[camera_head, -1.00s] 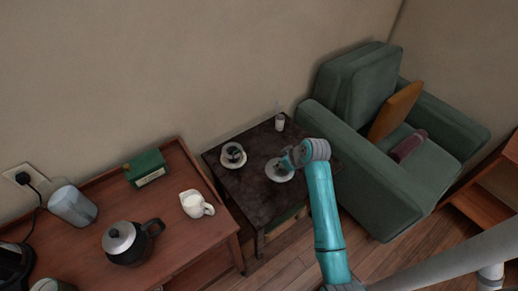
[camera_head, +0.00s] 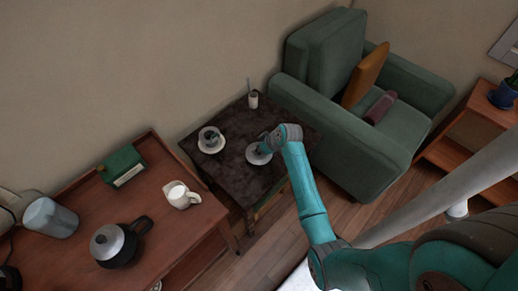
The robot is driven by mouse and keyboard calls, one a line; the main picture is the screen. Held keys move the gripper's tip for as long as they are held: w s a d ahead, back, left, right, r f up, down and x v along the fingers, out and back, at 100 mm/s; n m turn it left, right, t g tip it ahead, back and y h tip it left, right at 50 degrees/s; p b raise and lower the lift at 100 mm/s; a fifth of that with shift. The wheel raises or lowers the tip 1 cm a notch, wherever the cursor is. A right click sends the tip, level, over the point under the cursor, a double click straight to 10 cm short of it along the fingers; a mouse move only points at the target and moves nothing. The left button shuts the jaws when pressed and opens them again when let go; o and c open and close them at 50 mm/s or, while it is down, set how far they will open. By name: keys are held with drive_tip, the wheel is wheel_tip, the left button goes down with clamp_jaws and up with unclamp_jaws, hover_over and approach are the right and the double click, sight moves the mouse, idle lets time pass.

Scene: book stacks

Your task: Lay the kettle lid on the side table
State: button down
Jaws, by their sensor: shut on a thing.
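The black kettle (camera_head: 119,246) stands on the brown sideboard at the lower left. It has a silver domed top with a small dark spot, and I cannot tell whether that is a knob or an opening. The dark side table (camera_head: 232,177) is at the centre. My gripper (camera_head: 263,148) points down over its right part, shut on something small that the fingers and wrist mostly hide. A pale round disc (camera_head: 257,159), like a saucer, shows just beneath it. Whether the held thing is the kettle lid, and whether it touches the disc, I cannot tell.
A cup on a saucer (camera_head: 211,147) and a small white pot (camera_head: 253,100) stand on the side table; its front left part is bare. The sideboard (camera_head: 150,207) holds a white jug (camera_head: 181,196) and a green box (camera_head: 121,167). A green armchair (camera_head: 345,130) adjoins the table's right.

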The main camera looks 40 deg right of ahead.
drive_tip(key=shift+f, duration=0.2)
drive_tip(key=c, duration=1)
unclamp_jaws()
drive_tip(key=v, duration=1.2)
drive_tip(key=s+a+f+m+t+h, duration=0.1)
drive_tip(key=s+a+f+t, duration=0.1)
drive_tip(key=s+a, duration=0.6)
drive_tip(key=s+a+f+m+t+h, duration=0.1)
drive_tip(key=s+a+f+h, duration=0.15)
drive_tip(key=s+a, duration=0.5)
drive_tip(key=s+a+r+t, duration=0.1)
drive_tip(key=s+a+r, duration=0.2)
drive_tip(key=s+r, duration=0.3)
drive_tip(key=s+a+r+t+y, duration=0.1)
drive_tip(key=s+a+r+t, duration=0.1)
drive_tip(key=s+r, duration=0.4)
drive_tip(key=s+a+r+t+y, duration=0.1)
drive_tip(key=s+a+r+t, duration=0.1)
drive_tip(key=s+r, duration=0.4)
drive_tip(key=shift+a+r, duration=0.7)
drive_tip(key=shift+a, duration=0.1)
